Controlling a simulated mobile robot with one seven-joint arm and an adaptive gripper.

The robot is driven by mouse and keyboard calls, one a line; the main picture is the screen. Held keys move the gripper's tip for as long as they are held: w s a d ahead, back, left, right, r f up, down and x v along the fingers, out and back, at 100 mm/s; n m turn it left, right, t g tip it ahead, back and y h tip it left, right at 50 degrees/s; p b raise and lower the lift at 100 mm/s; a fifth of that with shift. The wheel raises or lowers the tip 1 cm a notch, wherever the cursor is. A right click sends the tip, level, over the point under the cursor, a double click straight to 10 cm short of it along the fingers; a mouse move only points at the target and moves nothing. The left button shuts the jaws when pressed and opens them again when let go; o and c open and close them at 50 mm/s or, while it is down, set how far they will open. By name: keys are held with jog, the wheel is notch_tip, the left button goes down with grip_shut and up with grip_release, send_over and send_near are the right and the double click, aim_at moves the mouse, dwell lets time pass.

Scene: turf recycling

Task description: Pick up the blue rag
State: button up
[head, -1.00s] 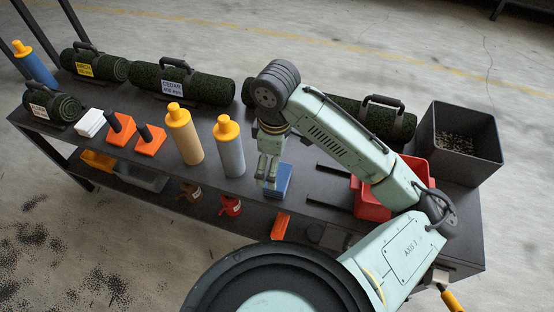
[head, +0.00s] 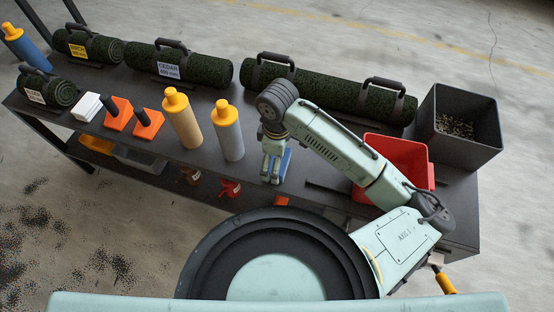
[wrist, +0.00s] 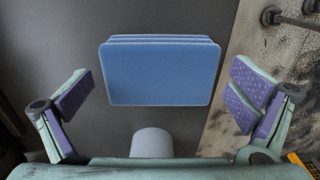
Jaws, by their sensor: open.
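The blue rag (wrist: 160,75) is a neat folded stack with several layers. It lies flat on the dark tabletop, in the upper middle of the wrist view. In the head view the blue rag (head: 286,161) is mostly hidden behind my gripper (head: 272,180). Clear gaps show between the rag and both fingers. I cannot tell the height of the fingertips above the table.
A blue-grey bottle (head: 228,135) and a tan bottle (head: 184,122) stand left of my gripper. A red bin (head: 397,150) and a dark bin (head: 470,155) are to the right. Turf rolls (head: 330,92) line the back. The front table edge is close to the rag.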

jog(key=shift+f, duration=0.4)
jog(key=shift+c, duration=0.2)
jog(key=c, duration=1)
jog(key=shift+c, duration=0.2)
